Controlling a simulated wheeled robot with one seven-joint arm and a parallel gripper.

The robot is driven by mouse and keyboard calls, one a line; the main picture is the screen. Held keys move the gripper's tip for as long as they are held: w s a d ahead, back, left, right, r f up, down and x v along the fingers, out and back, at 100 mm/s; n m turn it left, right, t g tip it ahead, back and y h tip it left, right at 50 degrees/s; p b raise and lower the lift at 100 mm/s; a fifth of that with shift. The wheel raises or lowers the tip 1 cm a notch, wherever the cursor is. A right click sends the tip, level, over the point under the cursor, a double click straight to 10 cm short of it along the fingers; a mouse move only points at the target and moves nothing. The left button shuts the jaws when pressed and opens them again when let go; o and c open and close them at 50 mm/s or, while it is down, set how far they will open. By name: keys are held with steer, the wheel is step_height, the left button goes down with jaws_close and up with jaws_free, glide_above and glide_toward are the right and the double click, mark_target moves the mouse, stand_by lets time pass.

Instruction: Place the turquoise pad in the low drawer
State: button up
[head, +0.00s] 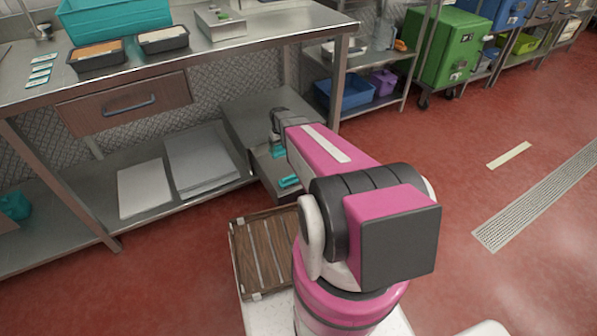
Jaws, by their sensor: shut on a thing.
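My gripper (278,146) is over the low drawer (262,160), which is pulled out from the grey unit under the steel table. It is shut on a turquoise pad (278,153), which shows just below the fingers. A second turquoise piece (290,181) lies lower, inside the front part of the drawer. My pink arm hides the drawer's right side, and I cannot tell whether the held pad touches the drawer floor.
The steel table (220,50) carries a turquoise bin (115,18), dark trays and several small turquoise pads (41,70) at left. A brown upper drawer (125,103) is shut. A slatted wooden tray (262,255) is close in front.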

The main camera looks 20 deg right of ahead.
mark_target(282, 150)
steer(key=f, duration=1.7)
steer(key=shift+d, duration=0.35)
steer(key=shift+f, duration=0.25)
steer(key=o, duration=1.1)
steer(key=shift+c, duration=0.2)
steer(key=shift+r, duration=0.1)
step_height(282, 150, up, 12)
steer(key=s+a+r+m, duration=0.1)
steer(key=s+a+r, duration=0.2)
steer(key=s+r, duration=0.8)
steer(key=s+a+r+m, duration=0.1)
steer(key=s+a+r, duration=0.2)
steer(key=s+r, duration=0.9)
steer(key=shift+s+r, duration=0.25)
steer(key=shift+r, duration=0.1)
